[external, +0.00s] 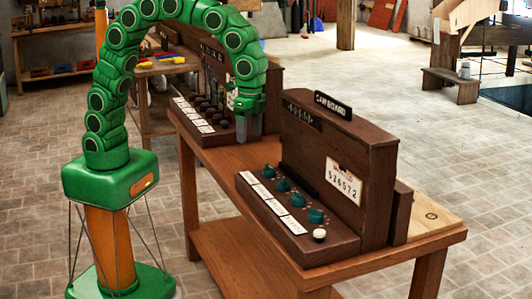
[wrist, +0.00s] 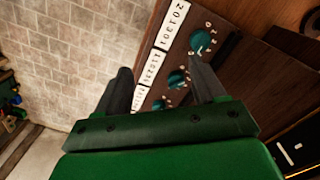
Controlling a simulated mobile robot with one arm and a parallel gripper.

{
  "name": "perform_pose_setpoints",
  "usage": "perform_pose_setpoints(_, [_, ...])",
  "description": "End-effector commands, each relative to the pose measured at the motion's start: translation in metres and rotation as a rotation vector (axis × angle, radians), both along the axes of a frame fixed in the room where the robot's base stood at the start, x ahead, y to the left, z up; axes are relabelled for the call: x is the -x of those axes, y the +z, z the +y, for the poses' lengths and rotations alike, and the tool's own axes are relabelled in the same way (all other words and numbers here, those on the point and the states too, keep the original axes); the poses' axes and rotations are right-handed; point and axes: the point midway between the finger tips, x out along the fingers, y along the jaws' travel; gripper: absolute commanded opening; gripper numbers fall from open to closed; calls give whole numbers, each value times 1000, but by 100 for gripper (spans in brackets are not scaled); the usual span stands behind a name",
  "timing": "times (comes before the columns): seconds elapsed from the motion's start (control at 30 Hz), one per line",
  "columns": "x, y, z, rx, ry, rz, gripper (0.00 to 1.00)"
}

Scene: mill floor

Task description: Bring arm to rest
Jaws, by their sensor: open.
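My green arm arches up and over, and my gripper (external: 248,127) hangs pointing down by the gap between the two wooden panels on the bench. Its two grey fingers are apart with nothing between them. In the wrist view my gripper (wrist: 163,82) also shows open, its dark fingers spread. Behind them lies a row of teal knobs (wrist: 178,78) beside white number cards (wrist: 172,24). I cannot tell from the pictures how high the fingers are above the knobs.
The near panel, marked CAMBOARD (external: 333,105), carries teal knobs (external: 283,184), a white knob (external: 319,234) and a number card (external: 343,181). Another panel (external: 200,85) stands behind on the same wooden bench (external: 206,153). The tiled floor (external: 440,150) at right is largely clear.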

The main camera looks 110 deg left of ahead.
Motion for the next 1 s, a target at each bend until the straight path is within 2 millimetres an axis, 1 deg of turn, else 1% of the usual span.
perform_pose_setpoints(0.03, [13, 5, 1, 0, 5, 4, 70])
perform_pose_setpoints(0.17, [42, 17, 1, -1, 18, 10, 70])
perform_pose_setpoints(0.5, [123, 36, 4, -3, 53, 34, 70])
perform_pose_setpoints(0.7, [171, 42, 5, -6, 74, 49, 70])
perform_pose_setpoints(0.97, [235, 44, 7, -9, 102, 70, 70])
perform_pose_setpoints(1.0, [246, 44, 8, -10, 107, 73, 70])
